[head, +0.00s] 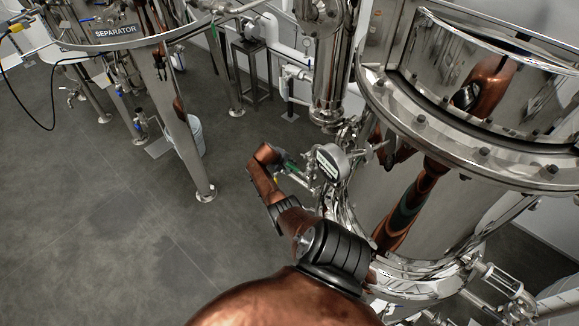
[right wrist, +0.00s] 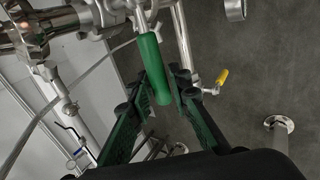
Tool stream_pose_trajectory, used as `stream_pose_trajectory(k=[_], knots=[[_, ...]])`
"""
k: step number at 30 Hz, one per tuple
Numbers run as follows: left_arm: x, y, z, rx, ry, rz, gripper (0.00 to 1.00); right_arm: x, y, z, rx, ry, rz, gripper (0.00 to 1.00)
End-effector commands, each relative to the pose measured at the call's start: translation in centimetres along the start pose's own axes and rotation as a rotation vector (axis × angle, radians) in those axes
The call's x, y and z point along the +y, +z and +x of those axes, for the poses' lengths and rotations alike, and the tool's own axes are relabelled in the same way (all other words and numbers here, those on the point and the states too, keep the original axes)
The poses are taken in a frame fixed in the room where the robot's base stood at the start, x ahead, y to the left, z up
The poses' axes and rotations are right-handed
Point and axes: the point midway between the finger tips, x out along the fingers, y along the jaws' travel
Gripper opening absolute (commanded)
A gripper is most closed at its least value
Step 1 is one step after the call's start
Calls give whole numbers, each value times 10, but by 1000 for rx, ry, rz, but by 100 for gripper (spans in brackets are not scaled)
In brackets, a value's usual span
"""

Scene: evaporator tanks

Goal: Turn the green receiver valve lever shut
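The green receiver valve lever (right wrist: 152,68) hangs down from a metal valve at the top of the right wrist view. My right gripper (right wrist: 162,78) is open, with its green-lined black fingers on either side of the lever's lower part. I cannot tell whether either finger touches it. In the head view my right gripper (head: 286,161) is small and partly hidden by my copper wrist, beside a round gauge (head: 329,163) at the tank's lower left. The lever is hard to tell apart from the green finger pads there. My left gripper is not in view.
A large steel tank (head: 350,205) stands close on the right. Pipes and fittings crowd the lever. A yellow-handled valve (right wrist: 222,77) is right of the fingers in the wrist view. A separator leg (head: 188,150) stands at the left, with open floor (head: 100,220) nearby.

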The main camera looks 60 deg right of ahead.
Motion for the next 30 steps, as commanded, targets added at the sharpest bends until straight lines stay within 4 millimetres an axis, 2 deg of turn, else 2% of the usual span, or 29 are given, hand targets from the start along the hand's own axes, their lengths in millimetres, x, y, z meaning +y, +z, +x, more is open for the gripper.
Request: stream_pose_trajectory(k=[5, 17, 22, 30], knots=[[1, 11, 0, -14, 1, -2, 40, -1, -1, 0, 1, -1, 0, 31], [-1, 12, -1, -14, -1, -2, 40, -1, -2, -7, 4, 0, 1, 31], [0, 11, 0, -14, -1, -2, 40, -1, -1, -26, 4, -1, 2, 31], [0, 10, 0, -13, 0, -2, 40, -1, -1, -76, 5, -1, 2, 31]])
